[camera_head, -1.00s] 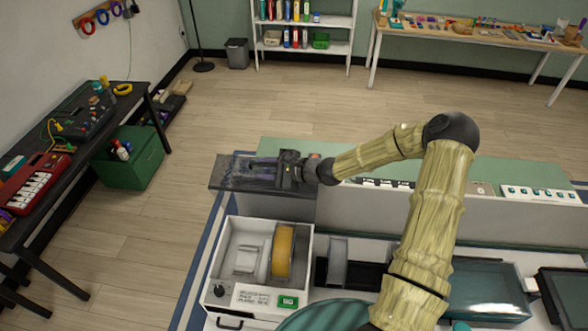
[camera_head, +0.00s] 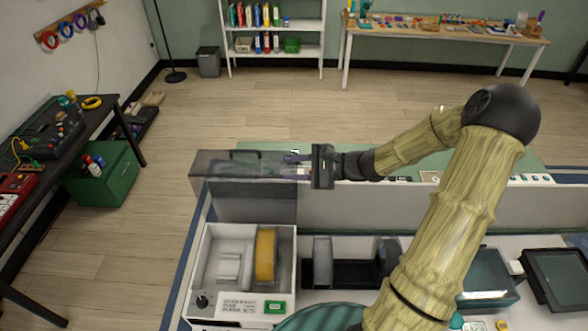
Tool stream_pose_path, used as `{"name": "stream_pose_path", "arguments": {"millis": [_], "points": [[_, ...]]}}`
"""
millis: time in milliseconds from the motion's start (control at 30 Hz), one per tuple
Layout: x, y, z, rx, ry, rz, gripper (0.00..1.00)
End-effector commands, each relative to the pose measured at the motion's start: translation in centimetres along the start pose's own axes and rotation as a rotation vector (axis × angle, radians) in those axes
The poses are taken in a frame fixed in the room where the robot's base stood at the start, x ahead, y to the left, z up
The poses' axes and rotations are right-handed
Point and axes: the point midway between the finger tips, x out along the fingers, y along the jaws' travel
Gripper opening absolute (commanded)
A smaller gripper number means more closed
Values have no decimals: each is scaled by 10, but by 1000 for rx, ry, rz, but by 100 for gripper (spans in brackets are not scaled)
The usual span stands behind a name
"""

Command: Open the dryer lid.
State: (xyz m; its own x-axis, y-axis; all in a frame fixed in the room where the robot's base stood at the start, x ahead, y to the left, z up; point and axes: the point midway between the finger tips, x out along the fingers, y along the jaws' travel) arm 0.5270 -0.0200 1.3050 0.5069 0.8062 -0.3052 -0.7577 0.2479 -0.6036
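The dryer (camera_head: 204,262) is a white open-topped box at the lower left, with an orange spool (camera_head: 265,255) inside. Its smoky see-through lid (camera_head: 238,165) stands raised at the back of the box, away from the opening. My gripper (camera_head: 292,166) is at the lid's right end, pointing left.
A grey divider (camera_head: 365,208) runs behind the dryer and bench. A dark spool holder (camera_head: 350,270) is right of the dryer, with a teal-topped bin (camera_head: 488,280) and dark screen (camera_head: 560,280) farther right. Floor beyond is clear.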

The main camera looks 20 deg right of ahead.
Motion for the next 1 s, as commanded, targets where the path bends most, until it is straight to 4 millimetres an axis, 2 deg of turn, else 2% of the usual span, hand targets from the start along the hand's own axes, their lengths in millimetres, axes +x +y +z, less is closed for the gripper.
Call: {"name": "stream_pose_path", "arguments": {"millis": [200,367,400,467,600,700,833,1000], "points": [[0,0,0,0,-1,0,33],[4,-4,-7,-30,27,-2,3],[8,-7,-14,-57,54,-3,0],[16,-15,-28,-119,112,-4,0],[36,-47,-72,-332,320,9,0],[48,-74,-97,-488,476,41,0],[60,-105,-117,-657,650,105,0],[75,-140,-124,-847,846,233,0]]}}
